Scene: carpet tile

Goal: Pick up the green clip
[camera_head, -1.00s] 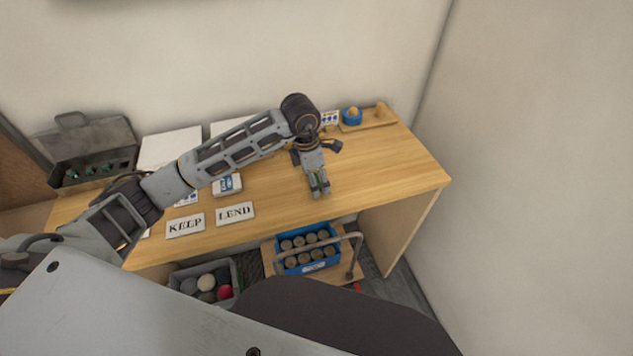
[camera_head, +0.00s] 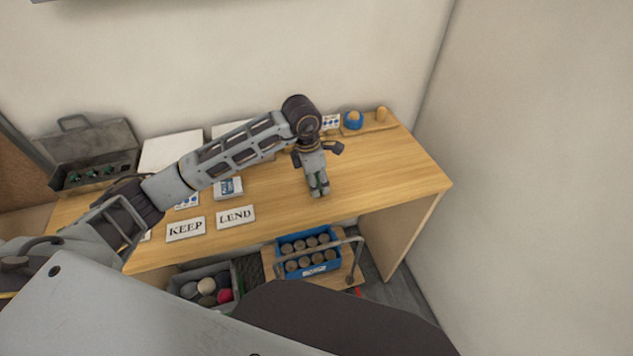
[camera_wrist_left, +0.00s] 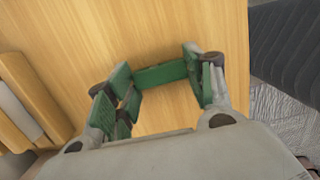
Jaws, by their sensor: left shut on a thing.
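My left gripper (camera_head: 318,187) points down at the desk top, near its front edge and right of the LEND card. It is shut on the green clip (camera_wrist_left: 160,75), which spans between its fingers in the left wrist view. In the head view only a small bit of green shows between the fingers. The clip is at or very close to the wooden surface; I cannot tell whether it touches. My right gripper is in neither view.
KEEP (camera_head: 185,228) and LEND (camera_head: 236,216) cards lie left of the gripper. An open case (camera_head: 95,160) stands at the far left. A wooden board (camera_head: 378,124) with a blue item is at the back right. A blue crate (camera_head: 308,262) sits below. The desk's right part is clear.

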